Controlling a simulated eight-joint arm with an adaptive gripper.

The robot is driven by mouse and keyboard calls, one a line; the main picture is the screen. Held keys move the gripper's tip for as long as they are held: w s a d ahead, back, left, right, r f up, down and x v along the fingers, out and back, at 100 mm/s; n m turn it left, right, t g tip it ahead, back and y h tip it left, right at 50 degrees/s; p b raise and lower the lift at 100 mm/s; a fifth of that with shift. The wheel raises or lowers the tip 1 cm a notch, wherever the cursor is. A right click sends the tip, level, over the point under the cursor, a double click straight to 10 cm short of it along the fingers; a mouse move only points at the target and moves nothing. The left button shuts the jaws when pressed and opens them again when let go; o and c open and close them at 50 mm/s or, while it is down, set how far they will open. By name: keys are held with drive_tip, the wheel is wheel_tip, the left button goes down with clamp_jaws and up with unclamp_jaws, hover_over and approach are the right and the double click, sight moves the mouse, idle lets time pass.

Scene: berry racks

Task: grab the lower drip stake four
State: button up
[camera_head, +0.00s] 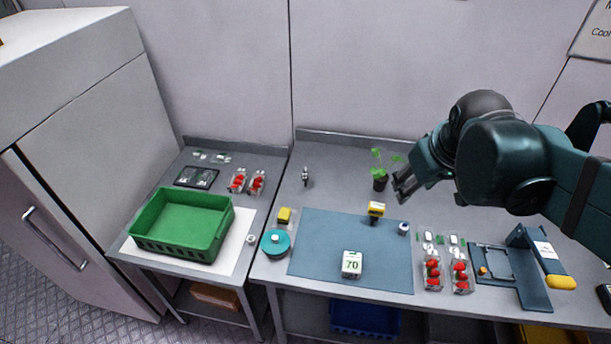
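I cannot make out a drip stake marked four with certainty; any stake is too small to read here. A small green plant in a dark pot (379,184) stands at the back of the right bench. My gripper (399,188) is just right of the pot, its dark fingers pointing left and down. The fingers look apart, with nothing visible between them. A yellow-topped item on a dark foot (376,209) stands on the blue mat below and left of my gripper. A small grey upright item (306,176) stands at the back left of this bench.
The blue mat (320,235) holds a white block reading 70 (352,264). Strawberry packs (432,270) and a dark device (525,265) are right. A green crate (182,225) is on the left table.

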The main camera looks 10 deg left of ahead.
drive_tip(key=w+a+n+g+p, duration=0.15)
drive_tip(key=w+a+n, duration=0.25)
drive_tip(key=w+a, duration=0.4)
drive_tip(key=n+g+p, duration=0.4)
drive_tip(key=n, duration=0.5)
hover_over(306, 172)
drive_tip(key=shift+t+h, duration=0.25)
drive_tip(key=shift+h, duration=0.05)
drive_tip(key=f, duration=1.8)
drive_tip(key=shift+s+d+f, duration=0.15)
drive_tip(key=shift+d+f, duration=0.15)
drive_tip(key=shift+d, duration=0.05)
drive_tip(key=shift+a+f, duration=0.35)
drive_tip(key=shift+f, duration=0.1)
drive_tip(key=shift+f, duration=1.2)
